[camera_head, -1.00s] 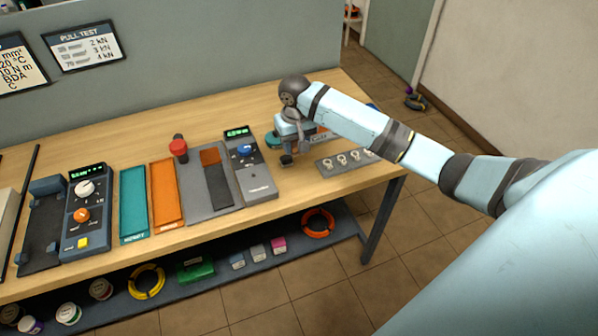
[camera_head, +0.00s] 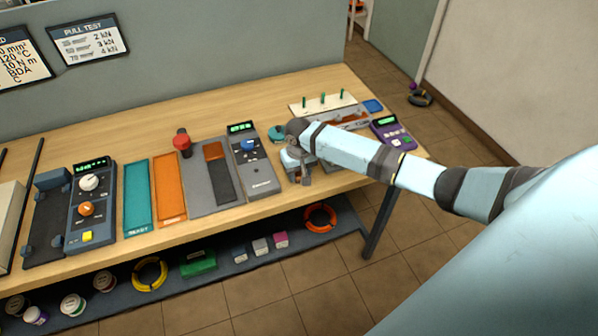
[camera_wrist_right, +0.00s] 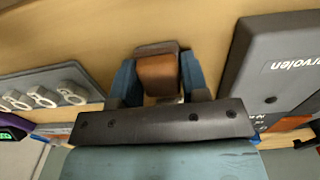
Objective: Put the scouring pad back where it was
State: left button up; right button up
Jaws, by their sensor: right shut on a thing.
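My right gripper (camera_head: 302,178) is near the table's front edge, right of the grey tester with a green display (camera_head: 254,165). In the right wrist view the right gripper (camera_wrist_right: 158,78) is shut on a small brown block with a dark grey end, which I take for the scouring pad (camera_wrist_right: 157,75). The pad sits between the blue fingers with bare wood around it; whether it touches the table I cannot tell. In the head view the gripper mostly hides it. My left gripper is not in view.
A grey strip with several pale rings (camera_wrist_right: 45,90) lies beside the gripper. A teal round thing (camera_head: 276,133) is behind it. Bare wood (camera_head: 215,112) lies at the back.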

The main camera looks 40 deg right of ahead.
jog(key=o, duration=0.8)
jog(key=shift+f, duration=0.15)
